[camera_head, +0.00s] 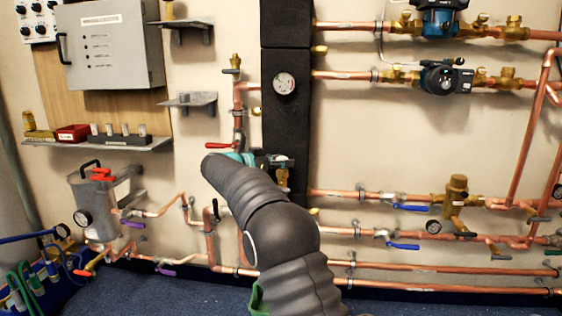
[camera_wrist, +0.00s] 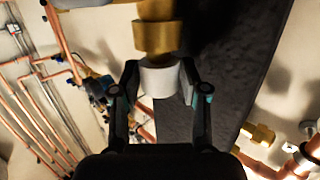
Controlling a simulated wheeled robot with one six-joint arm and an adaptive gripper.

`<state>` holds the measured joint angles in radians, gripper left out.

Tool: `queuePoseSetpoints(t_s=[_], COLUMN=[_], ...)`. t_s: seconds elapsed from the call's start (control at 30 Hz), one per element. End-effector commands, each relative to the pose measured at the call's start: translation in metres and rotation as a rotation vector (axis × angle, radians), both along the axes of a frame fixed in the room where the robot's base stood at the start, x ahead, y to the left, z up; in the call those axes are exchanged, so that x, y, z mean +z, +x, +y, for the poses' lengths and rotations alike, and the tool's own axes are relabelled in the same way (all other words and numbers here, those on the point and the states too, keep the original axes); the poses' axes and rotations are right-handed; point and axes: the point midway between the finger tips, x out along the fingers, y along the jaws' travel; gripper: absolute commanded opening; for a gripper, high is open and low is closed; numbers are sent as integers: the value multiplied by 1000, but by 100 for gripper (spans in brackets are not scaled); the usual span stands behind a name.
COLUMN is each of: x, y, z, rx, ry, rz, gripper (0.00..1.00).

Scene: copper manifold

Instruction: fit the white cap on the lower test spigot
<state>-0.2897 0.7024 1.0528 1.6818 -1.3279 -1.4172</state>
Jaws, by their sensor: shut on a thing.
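In the wrist view, the white cap (camera_wrist: 161,79) sits between the two fingers of my gripper (camera_wrist: 160,76), which is shut on its sides. A brass spigot (camera_wrist: 157,36) is directly above the cap in the picture, in line with it. The cap's edge meets or nearly meets the brass; I cannot tell whether it is around the end or only against it. In the head view, my gripper (camera_head: 262,160) is in front of the black manifold column (camera_head: 285,130), mostly hidden by my arm. The cap cannot be made out there.
A shelf (camera_head: 110,143) at left holds a black block with small pale pieces and a red box (camera_head: 73,132). Copper pipes with valves run along the wall at right. A red-handled valve (camera_head: 222,146) is close to my gripper. A grey vessel (camera_head: 97,205) hangs at lower left.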

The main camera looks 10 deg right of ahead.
Motion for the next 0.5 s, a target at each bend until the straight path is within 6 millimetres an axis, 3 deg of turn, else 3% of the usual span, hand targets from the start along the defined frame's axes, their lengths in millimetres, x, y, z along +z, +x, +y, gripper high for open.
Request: queuePoseSetpoints(t_s=[0.5], x=[-7], y=[0], z=[0], rx=[0], ry=[0], rz=[0], gripper=[26])
